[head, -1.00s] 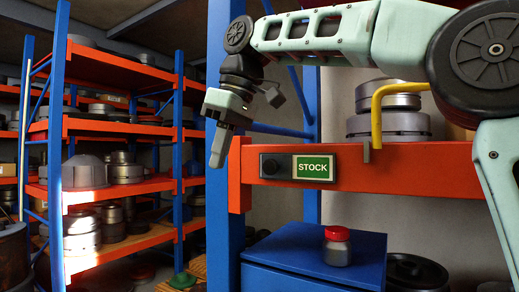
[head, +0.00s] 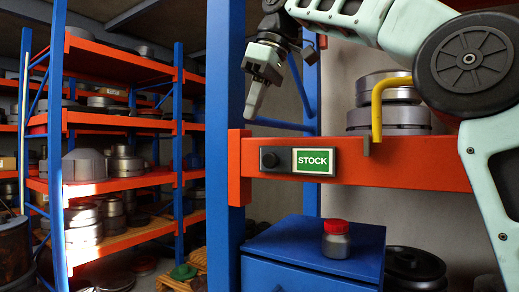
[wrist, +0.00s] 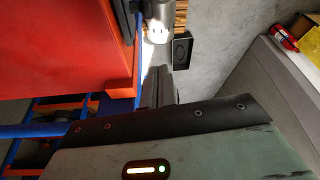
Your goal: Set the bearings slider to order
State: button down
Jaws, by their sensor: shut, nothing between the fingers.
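The slider (head: 298,161) is a dark plate on the front of the orange shelf beam. The fingers are shut and empty. In the wrist view my gripper (wrist: 160,87) shows beside the orange beam (wrist: 60,50). A rounded grey piece shows near the top there; I cannot tell whether it is the knob.
A blue post (head: 226,100) stands behind my gripper. A yellow hook-shaped bar (head: 377,105) rises at the beam to the right. A blue cabinet (head: 290,240) with a red-lidded jar (head: 336,240) stands below. Loaded racks (head: 120,130) fill the left.

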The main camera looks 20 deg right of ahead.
aim_at(259, 146)
notch_tip(259, 146, down, 8)
jog(key=shift+s+d+r+b, duration=0.15)
jog(key=shift+b, duration=0.2)
jog(key=shift+s+d, duration=0.3)
